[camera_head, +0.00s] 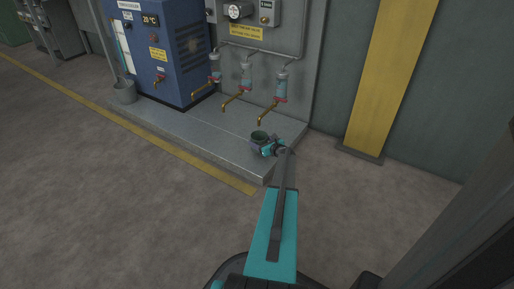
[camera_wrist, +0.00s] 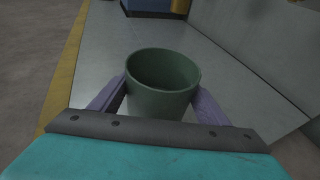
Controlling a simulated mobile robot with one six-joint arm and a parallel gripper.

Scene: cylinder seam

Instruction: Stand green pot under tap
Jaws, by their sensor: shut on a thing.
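The green pot (camera_wrist: 161,103) is upright and looks empty in the wrist view. My gripper (camera_wrist: 162,92) is shut on it, with one purple finger on each side. In the head view the green pot (camera_head: 259,137) is over the front right part of the grey plinth, below and a little left of the right-hand tap. I cannot tell whether its base touches the plinth.
The low grey plinth (camera_head: 190,128) has free room left of the pot. A blue cabinet (camera_head: 165,50) with its own small tap stands at its back left, and a grey bucket (camera_head: 124,92) stands at its left end. A yellow wall post (camera_head: 388,75) is to the right.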

